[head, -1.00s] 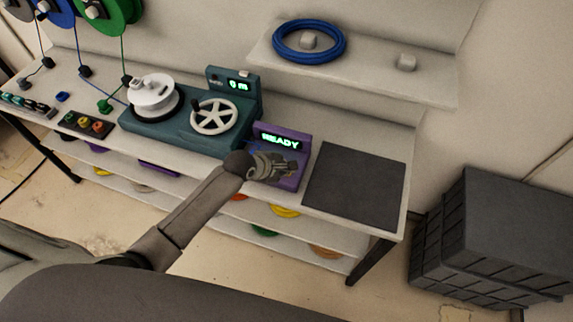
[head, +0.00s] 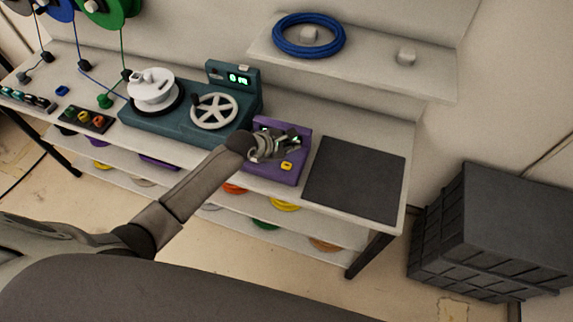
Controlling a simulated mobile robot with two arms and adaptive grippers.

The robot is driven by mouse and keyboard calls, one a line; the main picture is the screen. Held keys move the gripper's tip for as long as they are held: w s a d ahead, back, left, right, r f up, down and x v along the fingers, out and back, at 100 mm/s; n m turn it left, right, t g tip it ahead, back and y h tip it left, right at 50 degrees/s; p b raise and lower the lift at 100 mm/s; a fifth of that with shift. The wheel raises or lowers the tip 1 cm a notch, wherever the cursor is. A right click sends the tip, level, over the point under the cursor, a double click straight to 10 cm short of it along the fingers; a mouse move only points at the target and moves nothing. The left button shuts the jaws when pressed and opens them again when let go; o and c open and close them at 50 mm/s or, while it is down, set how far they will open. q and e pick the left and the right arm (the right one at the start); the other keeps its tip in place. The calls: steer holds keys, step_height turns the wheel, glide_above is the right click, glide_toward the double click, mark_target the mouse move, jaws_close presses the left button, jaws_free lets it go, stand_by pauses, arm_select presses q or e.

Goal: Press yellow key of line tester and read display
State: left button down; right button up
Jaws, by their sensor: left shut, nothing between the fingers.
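The purple line tester (head: 297,168) stands on the bench, between the teal winding machine and the dark mat. Its yellow key (head: 287,166) shows on the front, to the lower right of my gripper. My left gripper (head: 293,138) is shut and empty, and it is in front of the tester's upper part. It covers most of the display (head: 266,129); only bits of green light show, so the text cannot be read. The gripper looks apart from the yellow key. My right gripper is not in view.
The teal winding machine (head: 190,128) with a white reel and handwheel stands left of the tester. The dark mat (head: 354,180) lies to the right. A blue cable coil (head: 309,35) lies on the upper shelf. A dark crate (head: 500,225) stands on the floor at right.

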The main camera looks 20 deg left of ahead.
arm_select(q)
steer(key=b, duration=0.6)
glide_above(289, 167)
step_height(289, 167, down, 6)
steer(key=shift+f, duration=0.55)
stand_by(0.5)
steer(key=shift+f, duration=0.15)
steer(key=shift+f, duration=0.25)
